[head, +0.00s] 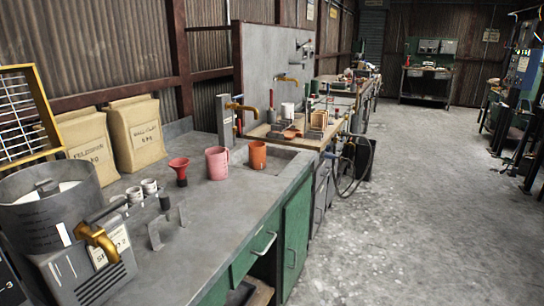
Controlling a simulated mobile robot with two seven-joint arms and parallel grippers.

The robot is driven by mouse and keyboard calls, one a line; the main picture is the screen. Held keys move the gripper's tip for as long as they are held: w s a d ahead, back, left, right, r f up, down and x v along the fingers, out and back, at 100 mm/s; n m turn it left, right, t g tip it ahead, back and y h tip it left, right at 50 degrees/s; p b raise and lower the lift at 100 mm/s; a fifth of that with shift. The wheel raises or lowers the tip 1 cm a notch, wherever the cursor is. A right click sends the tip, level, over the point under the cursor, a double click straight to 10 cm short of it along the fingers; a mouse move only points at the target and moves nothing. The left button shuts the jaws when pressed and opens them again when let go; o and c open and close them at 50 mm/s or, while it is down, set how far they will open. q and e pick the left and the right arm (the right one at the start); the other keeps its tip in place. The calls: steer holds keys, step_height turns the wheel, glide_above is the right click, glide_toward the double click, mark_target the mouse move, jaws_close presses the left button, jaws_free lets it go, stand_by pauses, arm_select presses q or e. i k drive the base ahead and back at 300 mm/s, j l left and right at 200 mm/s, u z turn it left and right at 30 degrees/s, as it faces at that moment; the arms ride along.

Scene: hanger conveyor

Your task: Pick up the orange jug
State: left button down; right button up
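An orange jug (257,156) stands upright near the far end of the grey worktop, close to the sink's near edge. No handle can be made out on it. A pink jug (217,164) with a handle on its right side stands just to its left, a small gap apart. Neither of my grippers is in view, and nothing is seen touching the orange jug.
A red funnel-shaped piece (180,171) stands left of the pink jug. Small white cups (142,189), a grey bracket (167,226) and a brass-tapped tank (45,218) occupy the near worktop. Paper sacks (136,131) stand behind. The worktop's front right is clear.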

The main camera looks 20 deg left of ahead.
mark_target(257, 150)
steer(key=i+u, duration=0.2)
steer(key=u, duration=0.2)
steer(key=i+l+u, duration=0.2)
steer(key=u, duration=0.15)
steer(key=i+u, duration=0.1)
steer(key=u, duration=0.9)
steer(key=l+u, duration=0.9)
steer(key=l, duration=0.5)
steer(key=l+u, duration=0.3)
steer(key=l, duration=0.55)
steer(key=k+l, duration=0.1)
steer(key=l, duration=0.4)
steer(key=k+l, duration=0.1)
steer(key=l, duration=0.4)
steer(key=k+l, duration=0.1)
steer(key=l, duration=0.45)
